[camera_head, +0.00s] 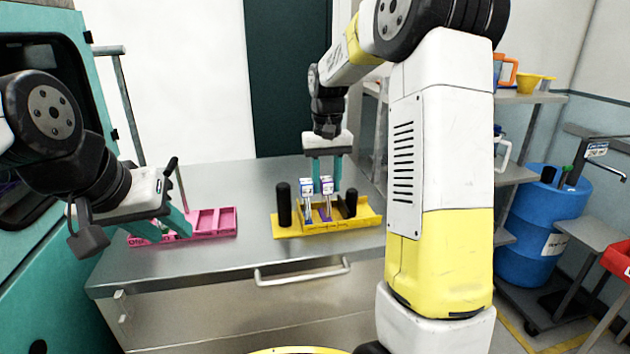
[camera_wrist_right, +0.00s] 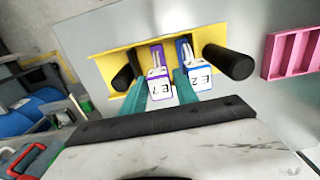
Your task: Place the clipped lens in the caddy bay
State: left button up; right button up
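The pink caddy (camera_head: 227,222) with several bays lies on the left of the table, partly hidden by my left gripper; it also shows in the right wrist view (camera_wrist_right: 272,66). My left gripper (camera_head: 178,224) is low over the caddy's left part; its finger gap is unclear. Two upright modules with labelled white and blue tops stand in the yellow holder (camera_head: 290,230). One reads E7 (camera_wrist_right: 159,88), the other E2 (camera_wrist_right: 200,80). My right gripper (camera_wrist_right: 160,88) points down with its fingers apart on either side of the E7 module, with slight gaps visible. Which is the clipped lens cannot be told.
Black posts stand at the holder's left (camera_head: 284,204) and right (camera_head: 351,203). A thin rod with a dark top (camera_head: 172,164) rises behind my left gripper. The metal table (camera_head: 240,180) is clear between caddy and holder. A blue barrel (camera_head: 540,225) stands at the right.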

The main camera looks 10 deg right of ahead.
notch_tip(320, 180, up, 11)
jog(key=s+r+t, duration=0.2)
jog(key=s+r, duration=0.1)
jog(key=s, duration=0.4)
jog(key=s+a+f+t+y, duration=0.1)
jog(key=s+f+t, duration=0.1)
jog(key=s, duration=0.6)
jog(key=s+a+f+t+y, duration=0.1)
jog(key=s+f, duration=0.3)
jog(key=s, duration=0.5)
jog(key=shift+s+f+t, duration=0.15)
jog(key=shift+f+t, duration=0.15)
jog(key=shift+t, duration=0.3)
